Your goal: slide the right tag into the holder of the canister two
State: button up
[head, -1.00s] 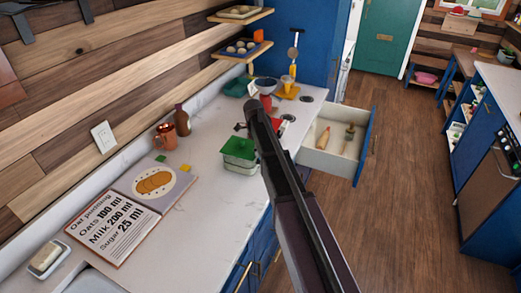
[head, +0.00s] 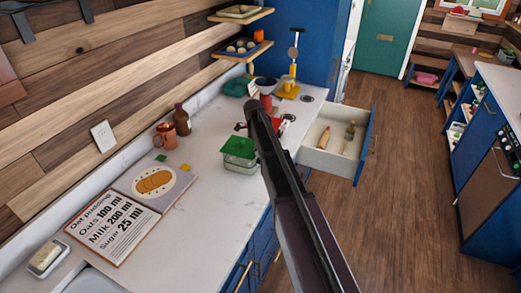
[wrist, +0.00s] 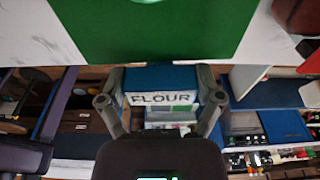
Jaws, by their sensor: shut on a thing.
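In the wrist view my gripper (wrist: 162,100) is shut on a white tag (wrist: 163,98) with the word FLOUR in dark letters, below a blue strip. The green lid (wrist: 150,30) of a canister fills the top of that view, close beyond the tag. In the head view this green-lidded clear canister (head: 240,160) stands on the counter, left of my arm. My arm hides the gripper and tag there. No holder shows clearly, and I cannot tell which canister is number two.
An open drawer (head: 335,155) with utensils juts out to the right of the arm. A copper mug (head: 165,135), a brown bottle (head: 182,120) and an open recipe book (head: 130,212) are on the counter. The counter front near the book is clear.

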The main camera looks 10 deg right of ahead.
dwell(0.3)
jog(key=o, duration=0.7)
jog(key=shift+f, duration=0.1)
jog(key=shift+r+p, duration=3.55)
jog(key=shift+s, duration=0.1)
